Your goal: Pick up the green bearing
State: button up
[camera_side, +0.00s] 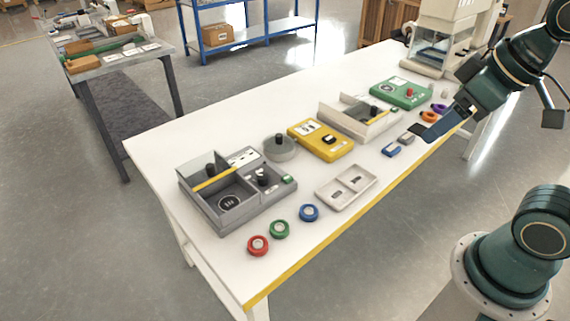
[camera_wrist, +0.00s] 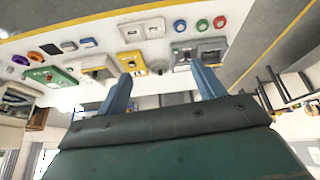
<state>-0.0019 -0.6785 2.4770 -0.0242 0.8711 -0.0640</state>
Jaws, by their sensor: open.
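The green bearing (camera_side: 280,229) is a small ring lying flat on the white table, between a red bearing (camera_side: 258,245) and a blue bearing (camera_side: 309,212) near the front edge. In the wrist view the green bearing (camera_wrist: 202,24) shows small at the top, again between the red and blue ones. My gripper (camera_side: 433,133) is above the far right part of the table, well away from the green bearing. Its two blue fingers (camera_wrist: 163,88) are spread apart in the wrist view, with nothing between them.
A grey fixture box (camera_side: 215,214) stands just behind the bearings. A pale two-pocket tray (camera_side: 346,187) lies to their right. A yellow unit (camera_side: 320,141), a beige fixture (camera_side: 358,118) and a green unit (camera_side: 401,93) line the table. Orange (camera_side: 429,116) and purple (camera_side: 439,108) rings lie near my gripper.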

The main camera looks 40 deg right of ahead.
jog(key=w+a+f+n+g+y, duration=0.2)
jog(key=w+a+f+n, duration=0.3)
jog(key=w+f+n, duration=0.2)
jog(key=w+a+f+n+g+y, duration=0.2)
jog(key=w+a+f+n, duration=0.3)
jog(key=w+f, duration=0.7)
jog(key=shift+w+a+n, duration=0.35)
jog(key=shift+w+n, duration=0.15)
jog(key=shift+n, duration=0.5)
jog(key=shift+f, duration=0.15)
send_near(280, 229)
jog(key=shift+w+f, duration=0.35)
jog(key=shift+f, duration=0.35)
jog(key=shift+w+f, duration=0.35)
jog(key=shift+f, duration=0.4)
jog(key=shift+a, duration=0.1)
